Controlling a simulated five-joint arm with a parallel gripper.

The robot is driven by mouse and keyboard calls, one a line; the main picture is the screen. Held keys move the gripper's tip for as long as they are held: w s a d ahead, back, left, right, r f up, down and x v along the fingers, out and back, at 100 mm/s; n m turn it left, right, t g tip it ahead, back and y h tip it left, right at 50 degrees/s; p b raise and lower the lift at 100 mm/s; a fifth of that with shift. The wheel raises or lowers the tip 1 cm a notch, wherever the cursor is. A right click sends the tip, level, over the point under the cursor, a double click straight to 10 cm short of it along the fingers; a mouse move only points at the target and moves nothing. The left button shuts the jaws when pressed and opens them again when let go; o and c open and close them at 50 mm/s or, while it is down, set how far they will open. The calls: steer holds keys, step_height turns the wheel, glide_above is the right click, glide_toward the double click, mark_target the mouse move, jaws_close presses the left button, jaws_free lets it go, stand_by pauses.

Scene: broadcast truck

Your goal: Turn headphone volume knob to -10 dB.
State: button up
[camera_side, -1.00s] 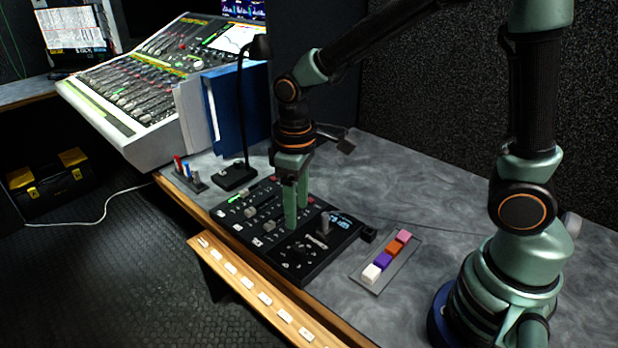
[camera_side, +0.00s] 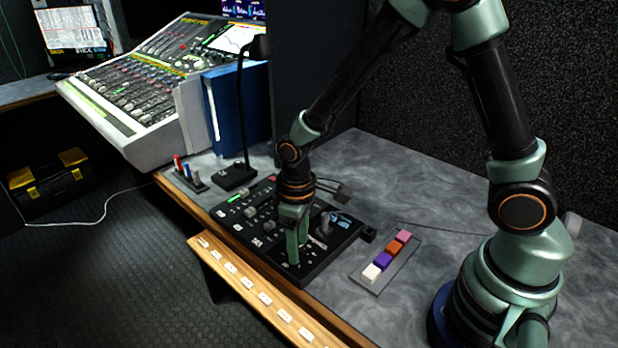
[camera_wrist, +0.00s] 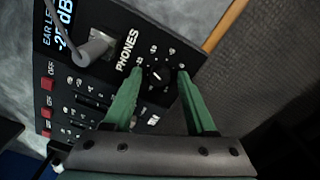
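The headphone volume knob (camera_wrist: 157,76) is a small dark round knob with a white pointer, beside the PHONES lettering in the wrist view. My gripper (camera_wrist: 161,72) is open, with one green fingertip on each side of the knob. I cannot tell whether either fingertip touches it. In the side view my gripper (camera_side: 297,257) points down over the front part of the black control panel (camera_side: 325,262) and hides the knob. The panel's display (camera_wrist: 62,28) shows large digits that seem to read -25 dB; its top line is partly cut off.
A grey upright stalk (camera_side: 325,223) stands on the panel close to my gripper; it also shows in the wrist view (camera_wrist: 93,48). A strip of coloured blocks (camera_side: 385,260) lies to the right. A lamp-like stand (camera_side: 236,176) is behind left. The table's wooden front edge is close.

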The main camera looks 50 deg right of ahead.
jaws_close()
steer(key=shift+m, duration=2.4)
steer(key=shift+o, duration=1.2)
jaws_free()
steer(key=shift+r, duration=0.1)
step_height(320, 180, up, 12)
